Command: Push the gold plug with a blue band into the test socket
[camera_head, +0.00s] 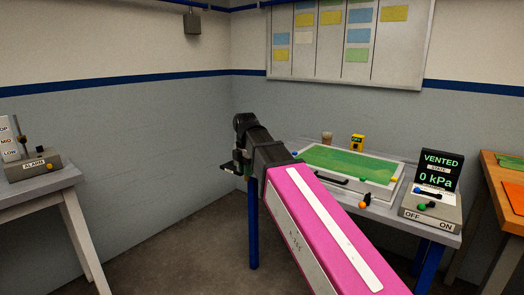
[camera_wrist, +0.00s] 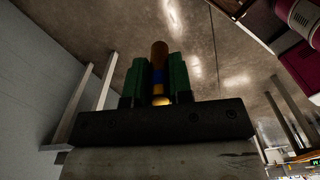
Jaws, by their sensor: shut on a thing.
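The gold plug with a blue band (camera_wrist: 159,54) stands between the two green fingers of my gripper (camera_wrist: 158,66) in the wrist view. The fingers are shut on it, and its gold end sticks out past their tips. The blue band shows between the fingers, partly covered by them. In the head view my arm hides the plug, and only a dark part of my gripper shows in front of the grey wall, left of the bench. I cannot make out the test socket in either view.
Floor between is clear.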

